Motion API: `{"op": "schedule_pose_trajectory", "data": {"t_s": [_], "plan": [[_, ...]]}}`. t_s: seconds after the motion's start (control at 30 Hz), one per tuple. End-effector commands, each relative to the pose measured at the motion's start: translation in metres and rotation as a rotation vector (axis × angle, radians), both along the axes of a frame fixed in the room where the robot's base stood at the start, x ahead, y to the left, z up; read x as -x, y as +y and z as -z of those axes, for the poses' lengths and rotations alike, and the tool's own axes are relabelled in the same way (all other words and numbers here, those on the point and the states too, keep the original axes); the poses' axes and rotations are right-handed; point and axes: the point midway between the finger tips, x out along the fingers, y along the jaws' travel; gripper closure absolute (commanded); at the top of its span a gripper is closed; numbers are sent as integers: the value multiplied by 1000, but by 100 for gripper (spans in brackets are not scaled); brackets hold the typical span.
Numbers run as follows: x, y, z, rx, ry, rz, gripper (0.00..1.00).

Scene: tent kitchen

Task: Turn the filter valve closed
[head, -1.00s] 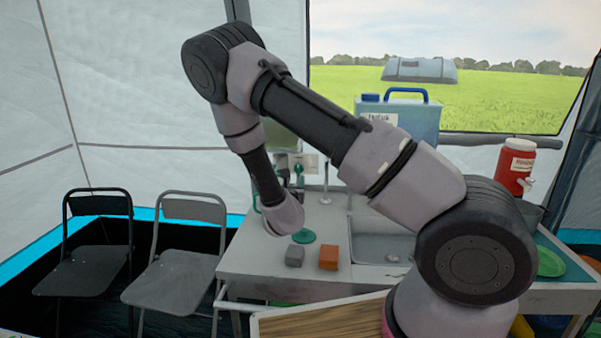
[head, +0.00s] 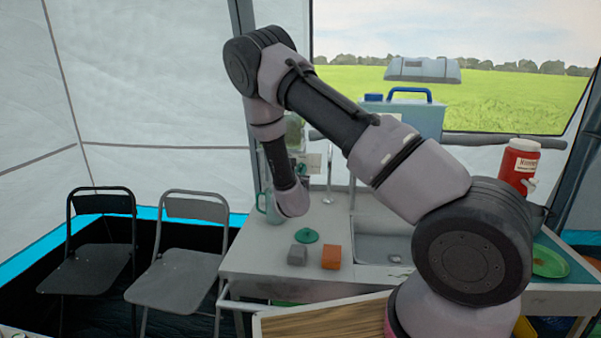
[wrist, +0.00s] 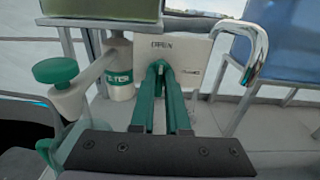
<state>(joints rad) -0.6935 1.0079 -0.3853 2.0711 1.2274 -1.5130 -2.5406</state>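The filter valve appears as a green round knob (wrist: 55,70) on a pale pipe at the left of the wrist view. The pipe runs to a white filter body (wrist: 120,72) with a green label. A white card (wrist: 195,52) reading "OPEN" stands behind. My gripper (wrist: 160,68) points at the card, right of the knob and apart from it. Its two green fingers come together at the tips, and I see nothing held. In the head view my wrist hides the fingers and most of the valve.
A curved metal faucet (wrist: 255,55) rises at the right.

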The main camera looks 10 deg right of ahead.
Motion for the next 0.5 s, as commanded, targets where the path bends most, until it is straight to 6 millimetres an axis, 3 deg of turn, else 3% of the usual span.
{"op": "schedule_pose_trajectory", "data": {"t_s": [0.5], "plan": [[0, 0, 0, -94, -31, -1, 100]]}}
